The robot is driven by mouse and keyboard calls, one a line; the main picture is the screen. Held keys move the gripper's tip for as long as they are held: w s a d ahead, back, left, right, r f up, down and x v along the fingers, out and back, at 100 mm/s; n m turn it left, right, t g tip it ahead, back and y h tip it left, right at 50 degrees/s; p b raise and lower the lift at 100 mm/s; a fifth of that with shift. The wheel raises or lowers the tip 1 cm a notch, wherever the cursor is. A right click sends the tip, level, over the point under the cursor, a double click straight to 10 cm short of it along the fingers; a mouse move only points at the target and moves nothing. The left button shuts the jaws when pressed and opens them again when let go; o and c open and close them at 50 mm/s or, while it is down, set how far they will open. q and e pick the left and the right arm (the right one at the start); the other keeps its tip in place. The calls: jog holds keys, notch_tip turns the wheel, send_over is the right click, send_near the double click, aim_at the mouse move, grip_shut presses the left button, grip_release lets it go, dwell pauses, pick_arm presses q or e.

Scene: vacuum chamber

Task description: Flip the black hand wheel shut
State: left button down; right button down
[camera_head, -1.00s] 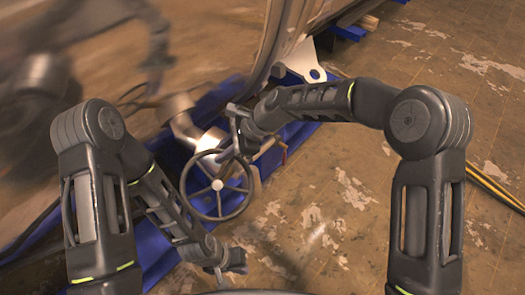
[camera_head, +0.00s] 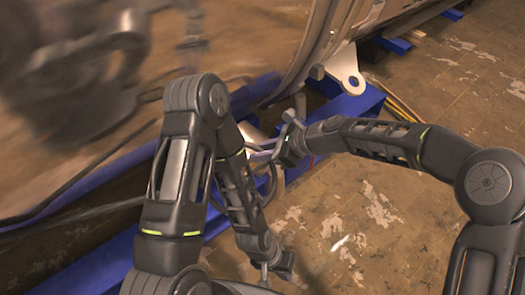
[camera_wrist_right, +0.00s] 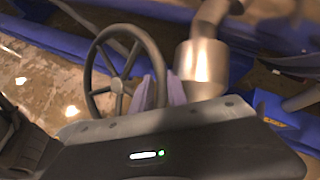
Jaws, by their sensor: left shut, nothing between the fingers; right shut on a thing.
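The black hand wheel (camera_wrist_right: 117,85) shows in the right wrist view, with its round rim, spokes and hub. In the head view only a piece of its rim (camera_head: 273,182) shows; my left arm hides most of it. My right gripper (camera_head: 264,148) is at the wheel and shut on its rim; its pale purple fingers (camera_wrist_right: 163,94) are at the rim's right side in the wrist view. My left gripper (camera_head: 266,272) is shut and empty, low in the head view, below the wheel and apart from it.
A shiny metal pipe (camera_wrist_right: 205,62) stands right beside the wheel. Blue frame beams (camera_head: 350,108) run behind and below it. The large curved chamber wall (camera_head: 310,45) rises at the back. The upper left is blurred.

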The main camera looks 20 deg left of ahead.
jog(key=c, duration=1.4)
grip_release()
jog(key=shift+w+d+f, duration=0.25)
jog(key=shift+w+d, duration=0.05)
jog(key=shift+w, duration=0.1)
jog(key=shift+c, duration=0.2)
jog(key=shift+o, duration=0.3)
jog(key=shift+s, duration=0.1)
jog(key=shift+a+r, duration=0.1)
jog(key=v, duration=0.8)
